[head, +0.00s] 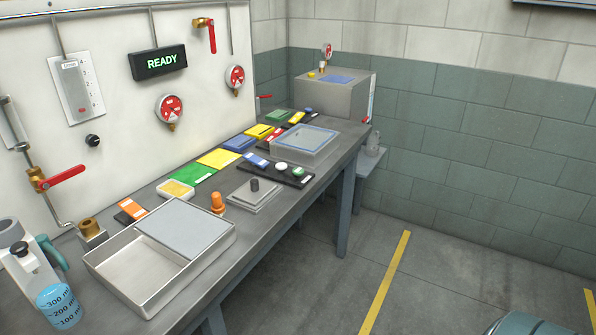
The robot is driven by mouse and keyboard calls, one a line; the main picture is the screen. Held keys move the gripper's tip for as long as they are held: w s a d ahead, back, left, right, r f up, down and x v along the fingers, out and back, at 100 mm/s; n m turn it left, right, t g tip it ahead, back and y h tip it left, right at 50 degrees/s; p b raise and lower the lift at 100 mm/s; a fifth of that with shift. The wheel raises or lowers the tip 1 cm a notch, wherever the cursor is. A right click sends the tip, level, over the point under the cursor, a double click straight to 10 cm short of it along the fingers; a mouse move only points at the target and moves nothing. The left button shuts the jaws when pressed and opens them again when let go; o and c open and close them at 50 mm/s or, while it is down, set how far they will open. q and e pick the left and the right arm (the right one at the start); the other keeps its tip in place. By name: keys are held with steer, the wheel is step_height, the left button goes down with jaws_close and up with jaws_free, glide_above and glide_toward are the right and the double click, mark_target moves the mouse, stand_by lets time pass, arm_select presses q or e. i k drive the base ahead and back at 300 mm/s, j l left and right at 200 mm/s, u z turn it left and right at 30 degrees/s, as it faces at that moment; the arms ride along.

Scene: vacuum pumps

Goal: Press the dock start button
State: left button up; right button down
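A long black base (268,173) lies on the bench, near its front edge. A blue block (256,160) sits at its left end. A white round knob or button (281,167) and a green round button (298,171) sit on its right part. Which of these is the dock start button I cannot tell for sure; labels are too small to read. Neither of my grippers is in view, and nothing touches the base.
A beaker (63,304) stands front left. The floor (440,270) right of the bench is mostly free.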

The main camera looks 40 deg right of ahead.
mark_target(298, 173)
steer(key=i+l+z, duration=0.15)
steer(key=l, duration=0.3)
steer(key=i+l+z, duration=0.1)
steer(key=i+l, duration=0.15)
steer(key=l, duration=0.15)
steer(key=i+l+z, duration=0.15)
steer(key=l, duration=0.25)
steer(key=i+l+z, duration=0.1)
steer(key=i+l, duration=0.2)
